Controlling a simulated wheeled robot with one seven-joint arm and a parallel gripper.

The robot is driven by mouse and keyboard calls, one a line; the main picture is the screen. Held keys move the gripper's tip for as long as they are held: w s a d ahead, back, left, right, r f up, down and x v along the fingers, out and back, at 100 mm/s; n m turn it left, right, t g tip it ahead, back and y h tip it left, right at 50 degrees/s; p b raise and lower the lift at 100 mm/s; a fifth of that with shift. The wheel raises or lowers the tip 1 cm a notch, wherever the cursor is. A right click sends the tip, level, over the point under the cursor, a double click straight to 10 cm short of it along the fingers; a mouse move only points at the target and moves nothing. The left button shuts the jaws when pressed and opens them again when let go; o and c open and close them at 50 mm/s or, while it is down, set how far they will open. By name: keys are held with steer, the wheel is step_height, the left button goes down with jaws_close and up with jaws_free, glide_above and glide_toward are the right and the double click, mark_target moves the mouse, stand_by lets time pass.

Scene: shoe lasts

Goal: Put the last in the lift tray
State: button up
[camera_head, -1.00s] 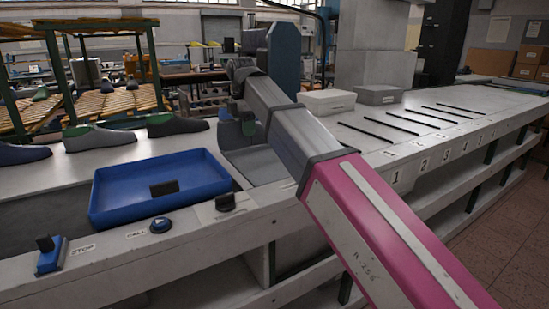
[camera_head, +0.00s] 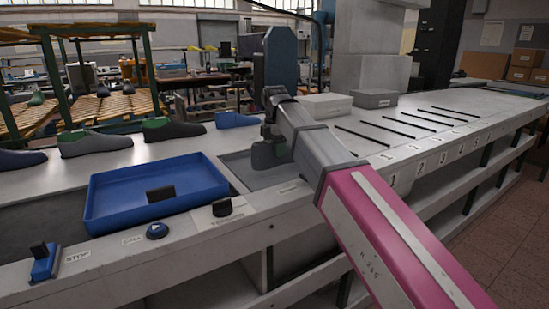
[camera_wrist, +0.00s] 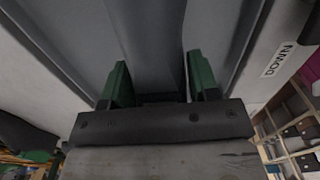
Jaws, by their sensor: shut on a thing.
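My gripper (camera_head: 268,143) is over the grey sunken tray (camera_head: 236,163) in the bench, to the right of the blue tray. In the wrist view its two green fingers (camera_wrist: 160,82) stand apart, shut on a grey last (camera_wrist: 154,60). The last points away from the gripper, and its outline blends with the grey tray around it. In the head view, my wrist and fingers hide most of it. I cannot tell whether it touches the tray floor. A DOWN label (camera_wrist: 279,59) lies beside the tray in the wrist view.
A blue tray (camera_head: 110,222) holds a black block. A black knob (camera_head: 222,207), a blue button (camera_head: 156,231) and a STOP switch (camera_head: 44,262) line the front edge. Pale boxes (camera_head: 326,105) stand beyond my arm.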

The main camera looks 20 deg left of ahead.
steer(key=shift+f, duration=1.7)
steer(key=o, duration=1.3)
steer(key=shift+f, duration=0.1)
step_height(320, 180, up, 12)
steer(key=shift+r, duration=0.15)
